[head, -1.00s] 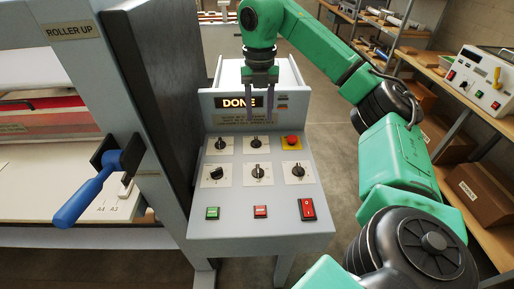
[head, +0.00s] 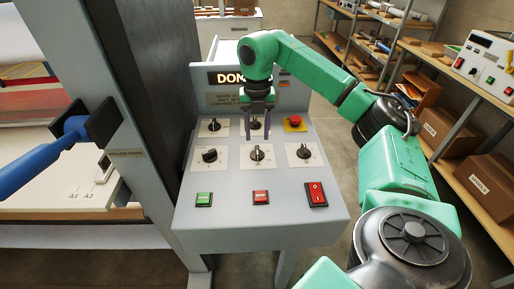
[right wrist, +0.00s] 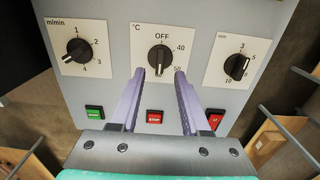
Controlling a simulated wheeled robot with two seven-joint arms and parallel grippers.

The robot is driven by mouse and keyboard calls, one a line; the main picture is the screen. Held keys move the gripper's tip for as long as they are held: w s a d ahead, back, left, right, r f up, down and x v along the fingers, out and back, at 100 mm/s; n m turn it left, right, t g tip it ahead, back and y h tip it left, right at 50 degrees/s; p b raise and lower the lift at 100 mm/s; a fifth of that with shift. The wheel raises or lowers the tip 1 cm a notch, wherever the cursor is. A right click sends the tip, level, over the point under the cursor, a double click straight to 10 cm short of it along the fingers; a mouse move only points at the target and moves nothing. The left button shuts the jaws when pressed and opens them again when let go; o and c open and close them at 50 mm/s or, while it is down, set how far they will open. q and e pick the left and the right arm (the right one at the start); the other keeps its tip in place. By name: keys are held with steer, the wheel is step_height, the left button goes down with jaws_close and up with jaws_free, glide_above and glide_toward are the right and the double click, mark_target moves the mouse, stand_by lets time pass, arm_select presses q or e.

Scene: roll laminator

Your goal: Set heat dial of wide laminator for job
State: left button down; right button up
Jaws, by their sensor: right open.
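The heat dial, marked °C, is the middle black knob of the lower row on the laminator's grey control panel (head: 230,220). It shows in the head view (head: 257,153) and in the right wrist view (right wrist: 158,58), with OFF, 40 and 50 readable around it. Its grip bar stands nearly upright, slightly tilted; I cannot tell which end points. My right gripper (head: 257,139) is open over the panel. In the right wrist view its two fingers (right wrist: 159,76) reach toward the dial's lower left and lower right, with nothing between them. My left gripper is not in view.
An m/min dial (right wrist: 76,49) and another dial (right wrist: 237,66) flank it. Below are a green button (head: 203,199), a red stop button (head: 261,197) and a red rocker switch (head: 316,192). A red mushroom button (head: 295,122) sits above right.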

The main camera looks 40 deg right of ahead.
mark_target(257, 149)
step_height(257, 149, down, 5)
steer(key=shift+d+r+p, duration=0.1)
steer(key=shift+p, duration=0.3)
steer(key=shift+f, duration=0.35)
jaws_close()
steer(key=shift+n, duration=0.3)
steer(key=n, duration=0.5)
steer(key=shift+r, duration=0.1)
steer(key=n, duration=0.6)
steer(key=shift+w+p, duration=0.1)
steer(key=shift+p, duration=0.3)
